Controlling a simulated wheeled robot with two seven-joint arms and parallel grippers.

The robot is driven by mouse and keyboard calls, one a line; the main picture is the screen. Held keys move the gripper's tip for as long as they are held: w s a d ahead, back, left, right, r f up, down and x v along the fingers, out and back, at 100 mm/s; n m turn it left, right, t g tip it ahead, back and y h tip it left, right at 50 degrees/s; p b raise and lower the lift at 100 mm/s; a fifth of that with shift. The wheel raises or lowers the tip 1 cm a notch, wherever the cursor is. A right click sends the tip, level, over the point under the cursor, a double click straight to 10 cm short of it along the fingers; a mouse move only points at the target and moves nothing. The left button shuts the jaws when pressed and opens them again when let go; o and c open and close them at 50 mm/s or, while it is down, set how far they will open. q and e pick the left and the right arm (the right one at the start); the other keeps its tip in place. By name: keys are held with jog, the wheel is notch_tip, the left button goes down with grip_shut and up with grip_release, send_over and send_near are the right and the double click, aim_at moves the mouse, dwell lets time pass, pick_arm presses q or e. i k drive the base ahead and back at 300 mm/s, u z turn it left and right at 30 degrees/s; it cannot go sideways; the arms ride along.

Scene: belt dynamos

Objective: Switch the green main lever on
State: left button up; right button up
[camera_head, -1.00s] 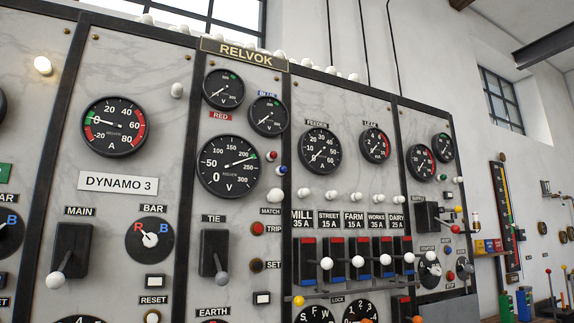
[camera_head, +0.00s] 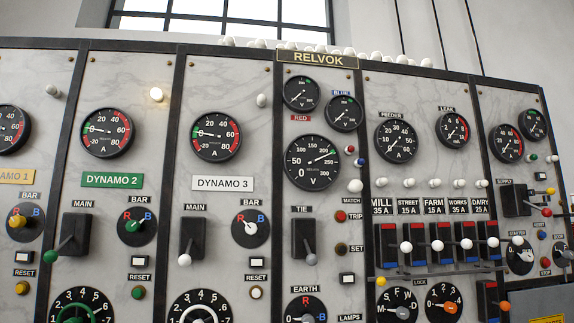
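The green main lever is on the DYNAMO 2 panel in the head view. Its green ball knob (camera_head: 51,257) hangs at the lower left of a black MAIN switch block (camera_head: 76,234), with the handle pointing down. The green DYNAMO 2 plate (camera_head: 112,180) and an ammeter (camera_head: 107,133) are above it. A lit lamp (camera_head: 156,95) glows at the panel's top right. Neither of my grippers shows in the view.
The DYNAMO 3 main lever has a white knob (camera_head: 184,260), also down. A green BAR selector (camera_head: 137,225), a green RESET button (camera_head: 138,293) and a green handwheel (camera_head: 82,309) are close to the green lever. The tie lever has a grey knob (camera_head: 312,259).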

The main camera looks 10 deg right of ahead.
aim_at(50, 257)
jog(key=u, duration=0.3)
jog(key=i, duration=1.55)
jog(key=z, duration=1.9)
jog(key=k, duration=1.75)
